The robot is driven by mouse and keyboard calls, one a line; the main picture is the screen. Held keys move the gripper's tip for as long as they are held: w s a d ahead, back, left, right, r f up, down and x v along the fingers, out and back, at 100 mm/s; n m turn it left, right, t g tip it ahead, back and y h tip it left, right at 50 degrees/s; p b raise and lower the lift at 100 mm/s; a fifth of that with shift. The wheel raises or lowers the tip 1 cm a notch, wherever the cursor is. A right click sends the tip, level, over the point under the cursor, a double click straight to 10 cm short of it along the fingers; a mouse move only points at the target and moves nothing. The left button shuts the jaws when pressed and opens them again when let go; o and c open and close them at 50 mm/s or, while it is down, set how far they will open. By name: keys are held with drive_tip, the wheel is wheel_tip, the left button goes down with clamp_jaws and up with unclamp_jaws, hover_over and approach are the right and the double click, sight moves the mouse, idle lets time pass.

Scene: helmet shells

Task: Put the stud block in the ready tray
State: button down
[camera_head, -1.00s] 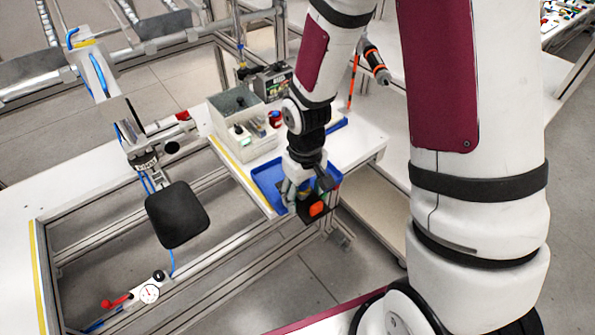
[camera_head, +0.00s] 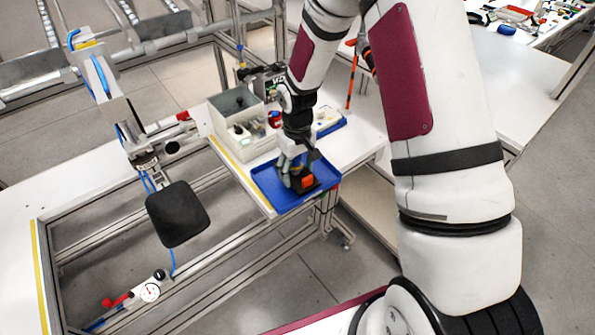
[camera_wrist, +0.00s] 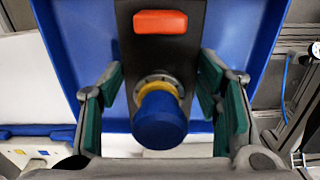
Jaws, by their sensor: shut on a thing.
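The stud block is a dark block with an orange patch and a blue, yellow-ringed knob. It shows in the head view (camera_head: 308,183) and large in the wrist view (camera_wrist: 157,60). My gripper (camera_head: 296,176) is shut on it, with green-padded fingers at its two sides in the wrist view (camera_wrist: 160,78). The ready tray appears to be the shallow blue tray (camera_head: 264,178) at the table's front corner. It also fills the upper wrist view (camera_wrist: 65,40). The block is over the tray's inside, towards its right part. I cannot tell whether it touches the floor.
A grey bin (camera_head: 236,105) with small parts stands behind the tray. A second blue tray (camera_head: 334,127) holding a pale item lies behind my gripper. A black pad (camera_head: 178,214) on a stand is at the left. The white table top (camera_head: 362,140) is clear to the right.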

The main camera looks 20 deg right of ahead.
drive_tip(key=shift+f, duration=0.45)
drive_tip(key=shift+f, duration=0.1)
drive_tip(key=c, duration=0.5)
unclamp_jaws()
drive_tip(key=shift+f, duration=0.1)
wheel_tip(320, 180, up, 12)
drive_tip(key=shift+r, duration=0.15)
drive_tip(key=s+r+m+t, duration=0.2)
drive_tip(key=s+r+t, duration=0.2)
drive_tip(key=s+r, duration=1.5)
drive_tip(key=shift+m+t, duration=0.4)
drive_tip(key=shift+t, duration=0.1)
drive_tip(key=s+r, duration=0.1)
drive_tip(key=s, duration=0.1)
drive_tip(key=s+r, duration=0.1)
drive_tip(key=s, duration=0.1)
drive_tip(key=s+r, duration=0.1)
drive_tip(key=s, duration=0.1)
drive_tip(key=shift+s, duration=0.25)
